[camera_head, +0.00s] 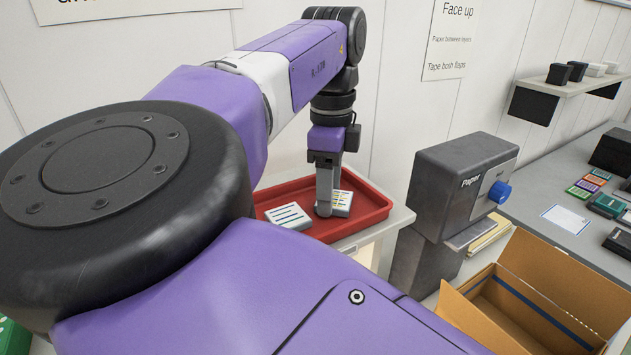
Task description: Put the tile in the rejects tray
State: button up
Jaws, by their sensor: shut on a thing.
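The red tray (378,211) stands on a white surface by the wall, beyond my arm. My gripper (323,211) points straight down over this tray, with its fingers low inside the rim. It is shut on a white tile (342,204) with yellow and blue marks, which shows to the right of the fingers. The fingers hide part of this tile. A second white tile (287,217) with dark blue lines lies in the tray to the left of the fingers. I cannot tell whether the held tile touches the tray floor. No label naming the tray is visible.
A grey paper dispenser (440,180) with a blue knob stands right of the tray. An open cardboard box (530,300) is at the lower right. A grey counter (560,190) holds coloured cards. A wall shelf (572,85) carries small dark and white blocks.

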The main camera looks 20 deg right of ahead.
jog(key=o, duration=1.5)
jog(key=shift+f, duration=0.15)
jog(key=shift+c, duration=0.2)
notch_tip(320, 180, up, 12)
jog(key=b, duration=0.1)
jog(key=shift+r, duration=0.2)
